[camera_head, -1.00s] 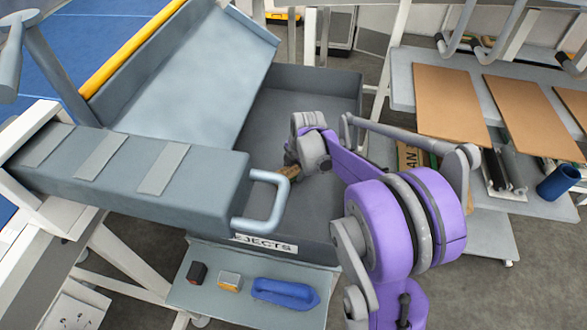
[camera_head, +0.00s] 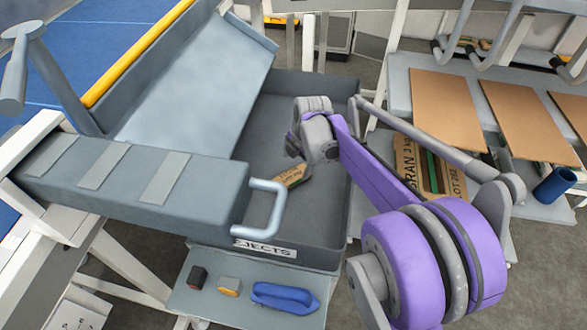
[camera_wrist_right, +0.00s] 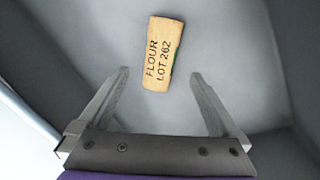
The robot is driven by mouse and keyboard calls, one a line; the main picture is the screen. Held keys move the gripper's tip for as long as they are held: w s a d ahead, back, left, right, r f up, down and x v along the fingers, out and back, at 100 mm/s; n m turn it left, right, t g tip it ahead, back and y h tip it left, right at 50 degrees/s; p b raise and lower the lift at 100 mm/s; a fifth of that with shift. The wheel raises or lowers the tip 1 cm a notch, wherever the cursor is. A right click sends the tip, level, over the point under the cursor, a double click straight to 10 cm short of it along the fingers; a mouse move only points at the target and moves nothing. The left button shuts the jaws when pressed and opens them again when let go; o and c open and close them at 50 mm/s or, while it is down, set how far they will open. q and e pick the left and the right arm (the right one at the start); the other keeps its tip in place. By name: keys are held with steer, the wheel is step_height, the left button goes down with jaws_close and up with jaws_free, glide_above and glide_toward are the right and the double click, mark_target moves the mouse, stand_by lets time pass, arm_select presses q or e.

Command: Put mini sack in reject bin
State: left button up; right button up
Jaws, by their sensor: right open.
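The mini sack (camera_head: 293,174), a small tan sack with dark print, lies on the floor of the grey reject bin (camera_head: 278,262), whose front carries a label reading "EJECTS". In the right wrist view the mini sack (camera_wrist_right: 163,53) reads "FLOUR LOT 262" and lies beyond the fingertips, apart from them. My right gripper (camera_wrist_right: 160,82) is open and empty, with its two fingers spread. In the head view my right wrist is over the bin's right part and its fingers are mostly hidden. My left gripper is not in view.
A grey chute (camera_head: 195,85) slopes into the bin from the left. A grey box-shaped arm with a handle (camera_head: 265,210) overhangs the bin's front left. A shelf below holds small blocks and a blue item (camera_head: 284,297). A large printed sack (camera_head: 432,165) lies right of the bin.

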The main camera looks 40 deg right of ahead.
steer(key=shift+v, duration=2.2)
